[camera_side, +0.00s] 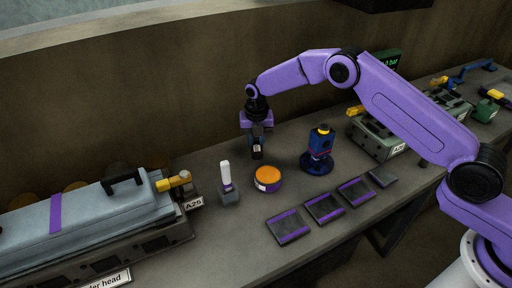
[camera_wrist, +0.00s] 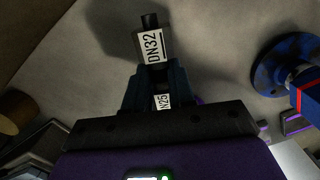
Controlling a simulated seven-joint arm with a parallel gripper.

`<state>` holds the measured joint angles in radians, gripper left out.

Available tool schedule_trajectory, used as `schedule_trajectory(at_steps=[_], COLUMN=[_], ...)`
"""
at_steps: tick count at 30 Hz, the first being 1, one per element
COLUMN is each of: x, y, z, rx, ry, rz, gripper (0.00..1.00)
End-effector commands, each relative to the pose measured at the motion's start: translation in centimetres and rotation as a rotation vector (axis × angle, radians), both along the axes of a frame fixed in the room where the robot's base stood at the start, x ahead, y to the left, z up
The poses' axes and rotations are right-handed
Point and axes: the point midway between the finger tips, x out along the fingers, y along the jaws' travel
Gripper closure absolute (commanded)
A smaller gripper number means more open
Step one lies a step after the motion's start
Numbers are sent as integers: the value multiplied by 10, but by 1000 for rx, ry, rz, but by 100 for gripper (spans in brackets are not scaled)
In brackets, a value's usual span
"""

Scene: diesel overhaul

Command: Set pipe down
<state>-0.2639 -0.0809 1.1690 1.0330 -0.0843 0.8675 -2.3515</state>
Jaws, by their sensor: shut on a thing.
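The pipe (camera_wrist: 152,44) is a short dark piece with a white DN32 label and a narrower black end. A second white label, partly covered and ending in 25, shows between the fingers. My gripper (camera_wrist: 153,82) is shut on the pipe in the wrist view. In the side view my gripper (camera_side: 258,138) points down over the back of the bench, and the pipe's dark end (camera_side: 257,153) shows below the fingers. I cannot tell whether the pipe touches the bench.
A blue stand (camera_side: 319,150) is to the right. An orange-topped round tin (camera_side: 268,178) and a white-topped block (camera_side: 228,188) stand in front. Several dark flat plates (camera_side: 324,208) lie along the front. A cylinder head (camera_side: 90,225) fills the left. The back wall (camera_side: 190,90) is close behind.

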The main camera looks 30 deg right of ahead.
Motion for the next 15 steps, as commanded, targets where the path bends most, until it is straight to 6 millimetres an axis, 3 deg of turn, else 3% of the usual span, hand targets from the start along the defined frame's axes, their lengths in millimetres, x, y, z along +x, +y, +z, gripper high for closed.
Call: schedule_trajectory(at_steps=[6, 15], x=[1, 1], y=[0, 0], z=[-28, -31], rx=[-1, 1], ry=[0, -1], rz=[-1, 0], gripper=[100, 100])
